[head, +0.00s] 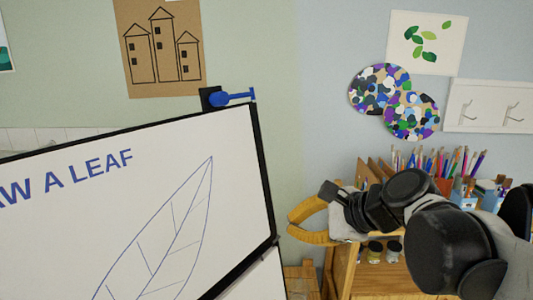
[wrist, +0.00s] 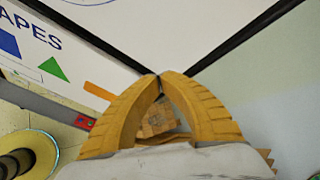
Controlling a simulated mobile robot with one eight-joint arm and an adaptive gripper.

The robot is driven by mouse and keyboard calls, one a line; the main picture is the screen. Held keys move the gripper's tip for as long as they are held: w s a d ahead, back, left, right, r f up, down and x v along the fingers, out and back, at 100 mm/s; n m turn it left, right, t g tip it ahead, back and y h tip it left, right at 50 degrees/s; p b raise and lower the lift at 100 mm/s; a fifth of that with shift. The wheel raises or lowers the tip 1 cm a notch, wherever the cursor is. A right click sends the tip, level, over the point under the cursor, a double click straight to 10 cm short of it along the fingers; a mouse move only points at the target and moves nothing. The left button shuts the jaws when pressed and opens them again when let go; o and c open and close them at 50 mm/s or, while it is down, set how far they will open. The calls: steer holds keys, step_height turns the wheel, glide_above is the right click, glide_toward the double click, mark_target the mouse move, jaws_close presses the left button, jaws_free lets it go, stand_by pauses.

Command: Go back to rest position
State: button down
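My gripper (head: 289,221) has two yellow ribbed fingers and is near the lower right corner of the whiteboard (head: 150,160) in the head view. In the wrist view my gripper (wrist: 160,76) is shut, with its fingertips meeting and nothing seen between them. A brown wooden thing shows through the gap behind the tips, apart from them. My black and grey arm reaches in from the lower right of the head view.
The black-framed whiteboard bears a leaf drawing; a blue hook-like part (head: 232,97) sits at its top corner. A wooden shelf (head: 345,270) with pencil holders and jars stands behind my arm. Wall hooks (head: 490,107) hang at right. The wall between board and shelf is clear.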

steer(key=s+d+f+n+h+b, duration=0.2)
steer(key=s+d+f+n+b, duration=0.2)
steer(key=f, duration=0.9)
steer(key=s+d+f+n+h+b, duration=0.3)
steer(key=s+f+n+b, duration=0.3)
steer(key=f+b, duration=0.5)
steer(key=s+d+f+n+h+b, duration=0.3)
steer(key=s+d+f+n+b, duration=0.2)
steer(key=f, duration=0.9)
steer(key=d+n+b, duration=0.1)
steer(key=b, duration=0.1)
steer(key=shift+f+g+b, duration=0.3)
